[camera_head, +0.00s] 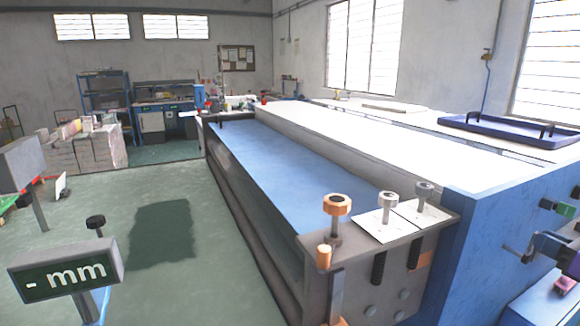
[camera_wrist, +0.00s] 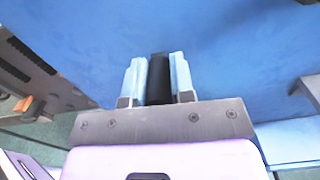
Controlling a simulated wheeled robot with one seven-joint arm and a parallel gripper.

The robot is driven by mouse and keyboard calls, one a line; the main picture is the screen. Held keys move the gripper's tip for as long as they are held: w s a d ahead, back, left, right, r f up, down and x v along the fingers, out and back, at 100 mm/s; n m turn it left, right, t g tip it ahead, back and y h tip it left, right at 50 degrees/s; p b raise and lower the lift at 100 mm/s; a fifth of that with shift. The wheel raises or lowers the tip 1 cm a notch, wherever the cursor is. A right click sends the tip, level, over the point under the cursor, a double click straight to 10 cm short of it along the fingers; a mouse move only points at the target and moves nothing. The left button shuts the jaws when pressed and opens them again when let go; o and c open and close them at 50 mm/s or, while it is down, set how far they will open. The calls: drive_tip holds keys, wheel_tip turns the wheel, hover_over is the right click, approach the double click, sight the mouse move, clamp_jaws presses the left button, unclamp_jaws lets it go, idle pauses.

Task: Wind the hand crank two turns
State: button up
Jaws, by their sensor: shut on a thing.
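In the wrist view, my gripper (camera_wrist: 158,82) has its two pale blue fingers closed on either side of a black hand crank grip (camera_wrist: 158,68). The grip stands upright between them, in front of a blue painted face. The rest of the crank is hidden. In the head view, part of my gripper and wrist (camera_head: 557,247) shows at the right edge, beside the blue end of the long machine (camera_head: 470,235). Dark crank parts near it are too small to make out clearly.
The long machine has a blue bed (camera_head: 290,165) and a grey end plate with an orange-topped bolt (camera_head: 337,204) and two grey bolts. A green block (camera_head: 556,207) sticks out above my gripper. A "- mm" sign (camera_head: 66,269) stands at left. Green floor (camera_head: 160,285) lies open between.

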drive_tip(key=shift+o, duration=0.5)
drive_tip(key=shift+s+a+f, duration=0.1)
drive_tip(key=shift+s+a, duration=0.2)
drive_tip(key=shift+a, duration=0.45)
drive_tip(key=shift+a, duration=0.1)
drive_tip(key=shift+s+a+f, duration=0.3)
drive_tip(key=shift+a+f, duration=0.05)
drive_tip(key=shift+a, duration=0.3)
drive_tip(key=shift+c, duration=0.4)
drive_tip(key=shift+s+a+f, duration=0.25)
drive_tip(key=shift+a+f, duration=0.25)
drive_tip(key=shift+a, duration=0.15)
